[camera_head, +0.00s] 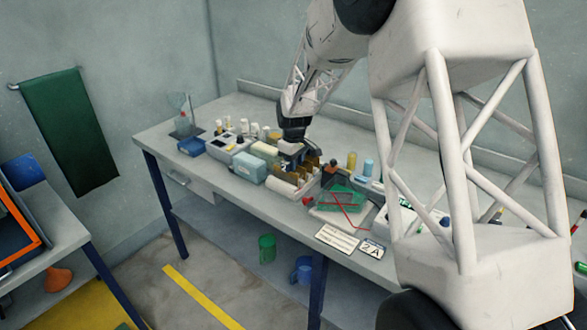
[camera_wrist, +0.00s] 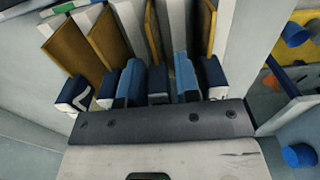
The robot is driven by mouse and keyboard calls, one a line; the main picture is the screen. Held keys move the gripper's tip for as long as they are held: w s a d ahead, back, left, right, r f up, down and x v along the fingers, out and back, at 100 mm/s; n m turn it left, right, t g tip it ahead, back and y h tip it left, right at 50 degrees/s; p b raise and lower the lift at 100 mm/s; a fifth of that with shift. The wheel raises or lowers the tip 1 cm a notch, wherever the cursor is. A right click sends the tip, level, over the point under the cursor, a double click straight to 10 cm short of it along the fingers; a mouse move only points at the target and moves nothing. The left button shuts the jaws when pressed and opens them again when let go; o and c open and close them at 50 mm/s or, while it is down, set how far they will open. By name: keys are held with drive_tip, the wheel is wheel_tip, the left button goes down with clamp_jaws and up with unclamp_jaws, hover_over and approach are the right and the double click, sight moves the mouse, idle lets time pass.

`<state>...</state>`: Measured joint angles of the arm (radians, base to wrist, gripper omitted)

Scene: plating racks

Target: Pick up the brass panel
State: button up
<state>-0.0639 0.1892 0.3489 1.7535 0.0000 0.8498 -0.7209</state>
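Several upright brass panels (camera_head: 311,161) stand in a rack beneath and just right of my gripper (camera_head: 291,151) in the head view. In the wrist view, brass panels (camera_wrist: 70,47) alternate with pale panels (camera_wrist: 130,22), their edges towards the camera. Which one is the task's brass panel, I cannot tell. My gripper (camera_wrist: 158,82) shows blue and dark finger parts set apart, so it looks open, with no panel clearly clamped. The fingers overlap the near ends of the panels in this view. Whether they touch any panel is hidden.
The rack stands amid a crowded bench (camera_head: 175,140). A pale teal box (camera_head: 249,167) and a blue tray (camera_head: 191,146) are to its left. A green tray with a red item (camera_head: 342,200) lies to its right. Bare bench shows at the back and the front left.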

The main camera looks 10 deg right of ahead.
clamp_jaws()
drive_tip(key=shift+r, duration=0.1)
idle(0.3)
drive_tip(key=shift+r, duration=4.9)
